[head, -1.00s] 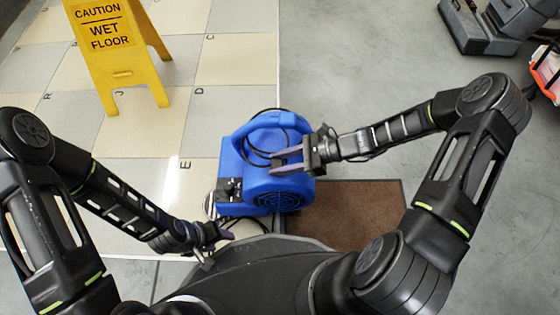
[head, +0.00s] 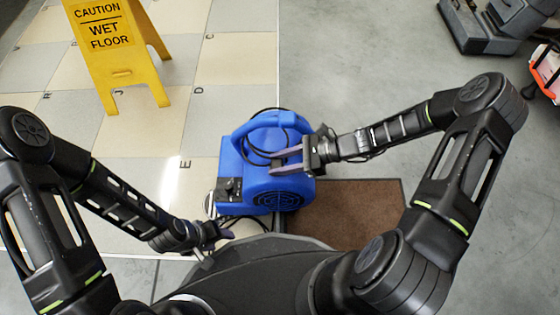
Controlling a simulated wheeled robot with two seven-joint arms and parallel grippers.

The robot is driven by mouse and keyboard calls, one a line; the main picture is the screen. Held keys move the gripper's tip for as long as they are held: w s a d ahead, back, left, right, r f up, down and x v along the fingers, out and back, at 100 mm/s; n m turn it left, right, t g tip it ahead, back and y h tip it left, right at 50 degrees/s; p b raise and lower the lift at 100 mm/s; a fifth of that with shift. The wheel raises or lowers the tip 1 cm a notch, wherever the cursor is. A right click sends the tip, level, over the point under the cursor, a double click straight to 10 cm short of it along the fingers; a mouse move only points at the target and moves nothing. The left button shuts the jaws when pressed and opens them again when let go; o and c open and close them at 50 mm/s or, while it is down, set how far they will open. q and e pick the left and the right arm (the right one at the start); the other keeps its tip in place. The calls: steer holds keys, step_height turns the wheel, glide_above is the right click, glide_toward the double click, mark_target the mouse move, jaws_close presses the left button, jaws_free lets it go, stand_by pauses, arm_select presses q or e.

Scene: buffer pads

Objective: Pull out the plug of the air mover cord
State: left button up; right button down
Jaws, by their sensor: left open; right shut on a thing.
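The blue air mover (head: 233,165) stands on the floor in the middle of the head view, with a dark control panel at its lower left. Its black cord (head: 250,149) is looped by the handle, and a dark cord also curves on the floor just below the housing. My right gripper (head: 287,161) is at the housing's right side, its fingers apart with blue housing between them. It seems shut on the air mover. My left gripper (head: 226,231) is open, low at the housing's front left, near the floor cord. I cannot make out the plug.
A yellow wet floor sign (head: 118,72) stands on the tiles at the upper left. A brown mat (head: 355,212) lies right of the air mover. A grey machine (head: 480,28) and an orange-edged item (head: 546,75) are at the upper right. Grey floor between them is clear.

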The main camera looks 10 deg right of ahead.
steer(key=shift+f, duration=0.25)
stand_by(0.4)
steer(key=c, duration=0.9)
jaws_free()
steer(key=shift+o, duration=0.2)
steer(key=p+v, duration=0.2)
steer(key=v, duration=0.4)
steer(key=shift+d+r, duration=0.25)
steer(key=shift+d, duration=0.05)
steer(key=shift+s+d+r, duration=0.15)
steer(key=shift+s+d, duration=0.1)
steer(key=shift+d, duration=0.25)
